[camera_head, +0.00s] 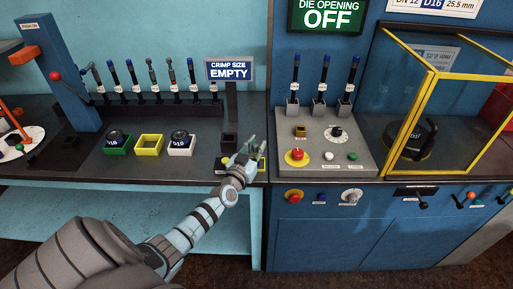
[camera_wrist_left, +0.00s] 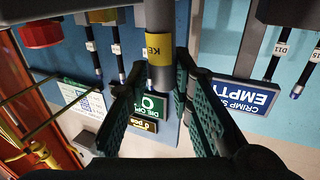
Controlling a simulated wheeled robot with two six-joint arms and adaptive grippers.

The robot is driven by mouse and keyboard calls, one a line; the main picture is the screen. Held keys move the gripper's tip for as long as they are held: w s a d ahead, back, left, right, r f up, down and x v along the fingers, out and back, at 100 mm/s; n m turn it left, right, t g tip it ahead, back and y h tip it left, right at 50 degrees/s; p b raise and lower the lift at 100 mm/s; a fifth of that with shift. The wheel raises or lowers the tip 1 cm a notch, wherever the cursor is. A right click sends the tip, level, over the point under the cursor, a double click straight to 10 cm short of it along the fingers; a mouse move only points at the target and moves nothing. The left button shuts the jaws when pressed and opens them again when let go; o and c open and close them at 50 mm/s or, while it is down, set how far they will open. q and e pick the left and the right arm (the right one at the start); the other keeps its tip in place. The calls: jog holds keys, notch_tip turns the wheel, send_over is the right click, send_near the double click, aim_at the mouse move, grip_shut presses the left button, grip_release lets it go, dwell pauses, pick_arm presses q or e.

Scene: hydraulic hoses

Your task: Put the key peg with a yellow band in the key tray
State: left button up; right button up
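The key peg (camera_wrist_left: 160,46) is a grey cylinder with a yellow band marked "KE". In the left wrist view it lies between the two fingers of my left gripper (camera_wrist_left: 160,68), with its upper part running out of the frame. The fingertips flank it closely; whether both press on it is unclear. In the head view my left gripper (camera_head: 240,153) is over the front edge of the left counter and hides the peg. A yellow-edged holder shows partly behind it; I cannot tell whether it is the key tray. My right gripper is out of view.
The "CRIMP SIZE EMPTY" sign (camera_head: 231,70) stands behind my left gripper. Green (camera_head: 117,147), yellow (camera_head: 149,146) and white (camera_head: 181,147) trays sit to its left.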

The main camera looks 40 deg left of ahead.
pick_arm(q)
jog(key=shift+o, duration=0.7)
jog(key=shift+s+r, duration=0.1)
jog(key=p+v, duration=0.4)
jog(key=v, duration=0.7)
jog(key=shift+s, duration=0.4)
jog(key=s+d+f+m+g+h, duration=0.1)
jog(key=s+d+f+g, duration=0.25)
jog(key=s+f, duration=0.5)
jog(key=s+d+f+m+g+h, duration=0.15)
jog(key=s+f+g, duration=0.35)
jog(key=f, duration=0.7)
jog(key=s+d+f+g+h, duration=0.1)
jog(key=s+d+f+g, duration=0.15)
jog(key=s+f, duration=0.7)
jog(key=s+d+f+g, duration=0.2)
jog(key=s+f, duration=0.1)
jog(key=s, duration=0.4)
jog(key=s+d+f+g, duration=0.3)
jog(key=s+f, duration=0.1)
jog(key=s, duration=0.4)
jog(key=shift+s+f+m, duration=0.3)
jog(key=shift+s+m, duration=0.05)
jog(key=shift+m, duration=0.1)
